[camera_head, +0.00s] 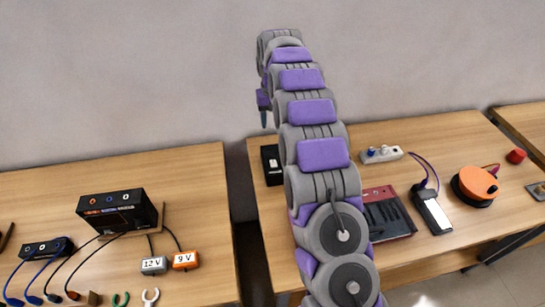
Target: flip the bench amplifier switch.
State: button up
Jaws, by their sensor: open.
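A small black box (269,173) with a light patch on top sits at the left end of the right table, partly hidden by my arm. A larger black box (124,214) with several coloured round sockets on its front stands on the left table. No label marks either as the bench amplifier, and I cannot make out a switch position. My gripper (264,118) is small in view at the far end of my raised arm, above the small black box and apart from it. It is open, with nothing seen in it; its fingers are mostly hidden.
On the left table are a 12 V block (153,265), a 9 V block (186,260) and loose cables. The right table holds a white power strip (381,155), a dark red case (388,212), a black-and-white meter (432,212) and an orange reel (476,184). A gap separates the tables.

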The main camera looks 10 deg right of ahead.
aim_at(273, 160)
jog(key=f+b, duration=0.2)
jog(key=f, duration=0.7)
jog(key=f+b, duration=0.2)
jog(key=f, duration=0.7)
jog(key=shift+w, duration=0.2)
jog(key=shift+c, duration=0.3)
jog(key=shift+r, duration=0.1)
grip_shut()
